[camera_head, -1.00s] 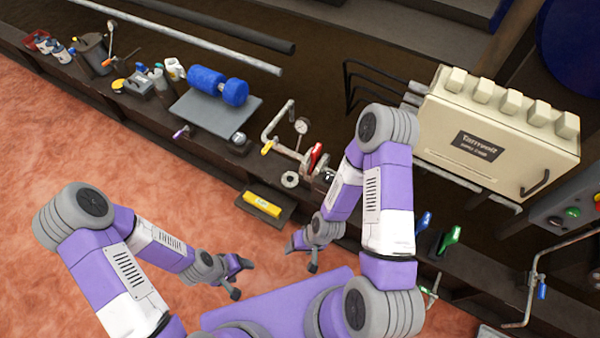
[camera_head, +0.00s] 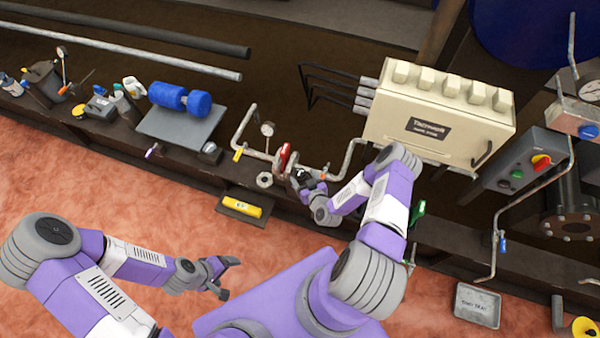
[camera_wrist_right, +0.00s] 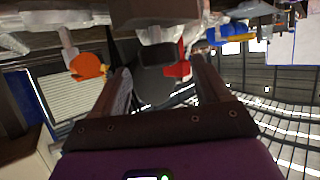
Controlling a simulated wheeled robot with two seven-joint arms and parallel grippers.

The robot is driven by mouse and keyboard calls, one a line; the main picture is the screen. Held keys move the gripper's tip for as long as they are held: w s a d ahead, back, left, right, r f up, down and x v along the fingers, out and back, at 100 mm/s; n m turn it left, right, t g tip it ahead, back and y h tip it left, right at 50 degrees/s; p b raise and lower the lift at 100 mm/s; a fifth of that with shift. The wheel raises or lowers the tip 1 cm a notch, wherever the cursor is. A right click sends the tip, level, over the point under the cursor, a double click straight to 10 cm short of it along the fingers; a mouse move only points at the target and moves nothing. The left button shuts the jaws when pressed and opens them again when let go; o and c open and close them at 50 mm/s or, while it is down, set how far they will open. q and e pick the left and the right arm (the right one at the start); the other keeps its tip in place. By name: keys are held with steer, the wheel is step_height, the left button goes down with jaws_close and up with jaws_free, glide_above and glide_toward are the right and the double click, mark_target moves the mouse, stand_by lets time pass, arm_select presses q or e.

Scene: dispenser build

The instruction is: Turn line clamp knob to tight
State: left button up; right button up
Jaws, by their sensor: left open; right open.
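A black knob (camera_wrist_right: 155,68), which looks like the line clamp knob, sits between the fingers of my right gripper (camera_wrist_right: 158,88) in the right wrist view. The fingers stand on both sides of it, open; I cannot tell whether they touch it. In the head view my right gripper (camera_head: 305,184) is at the pipe fitting beside the red handle (camera_head: 285,157), and the arm partly hides the knob. The red part (camera_wrist_right: 178,68) also shows just right of the knob in the wrist view. My left gripper (camera_head: 227,276) is open and empty over the reddish floor.
A small yellow handle (camera_head: 238,154) and a gauge (camera_head: 267,129) are on the pipe to the left. A cream box (camera_head: 440,115) stands behind and right of my right arm.

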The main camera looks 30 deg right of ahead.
mark_target(301, 173)
steer(key=b+x, duration=0.1)
steer(key=x, duration=0.3)
steer(key=shift+f, duration=0.1)
steer(key=c, duration=0.9)
steer(key=shift+c, duration=0.2)
